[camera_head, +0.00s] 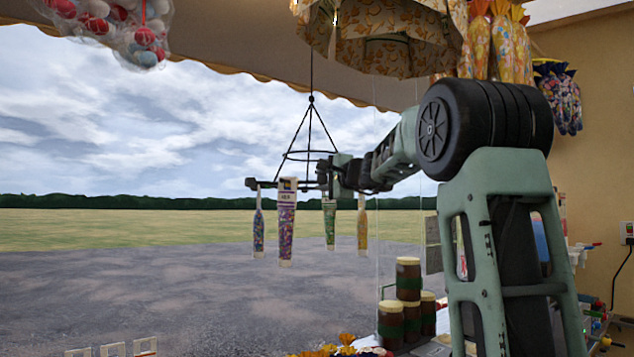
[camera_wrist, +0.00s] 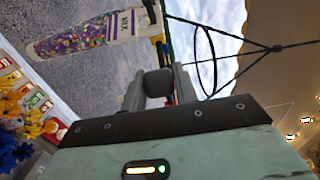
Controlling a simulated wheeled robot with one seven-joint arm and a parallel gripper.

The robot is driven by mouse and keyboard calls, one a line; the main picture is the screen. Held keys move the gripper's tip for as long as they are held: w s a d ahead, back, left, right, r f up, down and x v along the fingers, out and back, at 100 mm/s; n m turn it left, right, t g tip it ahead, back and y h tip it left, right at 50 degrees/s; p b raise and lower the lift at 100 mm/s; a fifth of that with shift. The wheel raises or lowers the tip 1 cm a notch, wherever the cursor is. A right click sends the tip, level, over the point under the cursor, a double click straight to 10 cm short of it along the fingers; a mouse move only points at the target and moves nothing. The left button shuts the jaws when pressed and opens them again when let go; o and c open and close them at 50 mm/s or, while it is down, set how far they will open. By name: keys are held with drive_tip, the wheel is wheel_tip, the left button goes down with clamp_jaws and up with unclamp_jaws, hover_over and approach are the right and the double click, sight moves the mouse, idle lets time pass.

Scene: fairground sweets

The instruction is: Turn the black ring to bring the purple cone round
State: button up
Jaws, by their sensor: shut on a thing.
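The black ring (camera_head: 268,184) hangs level from dark cords at the middle of the head view, seen nearly edge-on. The purple cone (camera_head: 287,222) hangs from its near side, with a white label at its top; it also shows large at the upper left of the wrist view (camera_wrist: 90,38). A blue cone (camera_head: 258,228) hangs left of it, a green cone (camera_head: 330,224) and a yellow cone (camera_head: 362,226) to its right. My gripper (camera_head: 338,176) is at the ring's right part, shut on it. In the wrist view, the fingers (camera_wrist: 158,88) partly hide the grip.
A smaller hoop (camera_head: 308,155) and cords rise above the ring. Brown-and-cream jars (camera_head: 408,280) stand stacked on the counter below right. A patterned umbrella (camera_head: 385,35) and bagged sweets (camera_head: 495,45) hang above. Open air lies left of the cones.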

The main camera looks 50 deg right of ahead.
drive_tip(key=s+d+b, duration=0.1)
drive_tip(key=s+d, duration=0.3)
drive_tip(key=d, duration=0.5)
drive_tip(key=shift+s+d, duration=0.25)
drive_tip(key=shift+s, duration=0.1)
drive_tip(key=d+p, duration=0.3)
drive_tip(key=d, duration=0.8)
drive_tip(key=shift+w+d, duration=0.2)
drive_tip(key=shift+d, duration=0.2)
idle(0.3)
